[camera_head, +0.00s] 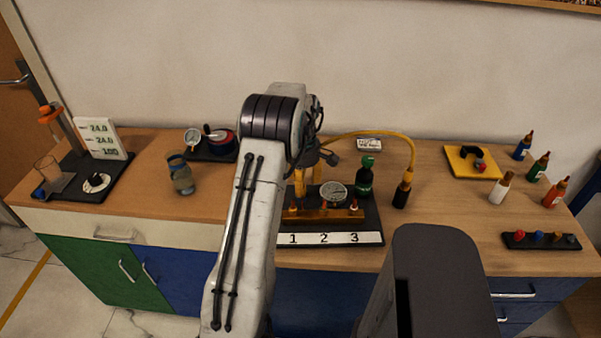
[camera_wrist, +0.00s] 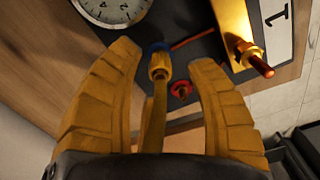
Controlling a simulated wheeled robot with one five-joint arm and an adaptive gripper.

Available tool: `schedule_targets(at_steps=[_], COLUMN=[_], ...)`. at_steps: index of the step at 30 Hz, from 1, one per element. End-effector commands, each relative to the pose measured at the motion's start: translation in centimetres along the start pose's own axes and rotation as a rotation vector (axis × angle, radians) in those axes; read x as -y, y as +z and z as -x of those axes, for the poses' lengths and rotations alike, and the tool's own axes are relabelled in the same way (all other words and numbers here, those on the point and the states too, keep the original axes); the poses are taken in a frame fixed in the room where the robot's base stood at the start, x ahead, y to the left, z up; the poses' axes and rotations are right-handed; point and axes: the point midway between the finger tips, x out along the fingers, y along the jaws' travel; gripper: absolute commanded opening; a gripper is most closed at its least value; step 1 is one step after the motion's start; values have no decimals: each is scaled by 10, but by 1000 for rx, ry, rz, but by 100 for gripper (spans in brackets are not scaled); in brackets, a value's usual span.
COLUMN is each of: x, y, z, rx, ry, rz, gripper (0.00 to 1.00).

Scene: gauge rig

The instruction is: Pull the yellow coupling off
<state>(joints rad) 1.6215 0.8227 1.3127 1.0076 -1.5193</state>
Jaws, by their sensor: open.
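The yellow coupling (camera_wrist: 160,68) has a ribbed body, with a blue collar at its far end and a yellow stem or hose running back from it towards my palm. My gripper (camera_wrist: 166,58) is open, its two yellow fingers standing on either side of the coupling, apart from it. In the head view my gripper (camera_head: 308,178) hangs over the left back of the gauge rig, and the coupling cannot be made out there. The rig has a black base (camera_head: 372,222), a brass manifold (camera_head: 325,216) with red-tipped pins, and a round gauge (camera_head: 333,192).
A red fitting (camera_wrist: 180,89) lies close to the right finger. A green bottle (camera_head: 365,177) stands right of the gauge. A jar (camera_head: 182,176) stands left; several bottles stand far right.

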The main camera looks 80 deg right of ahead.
Motion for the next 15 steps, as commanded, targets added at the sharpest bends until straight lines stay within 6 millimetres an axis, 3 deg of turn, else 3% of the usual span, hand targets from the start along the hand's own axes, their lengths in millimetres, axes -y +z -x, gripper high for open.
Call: schedule_targets(at_steps=[6, 15], x=[0, 0], y=[0, 0], z=[-20, -28], rx=[0, 0], ry=[-1, 1], rz=[0, 0], gripper=[51, 51])
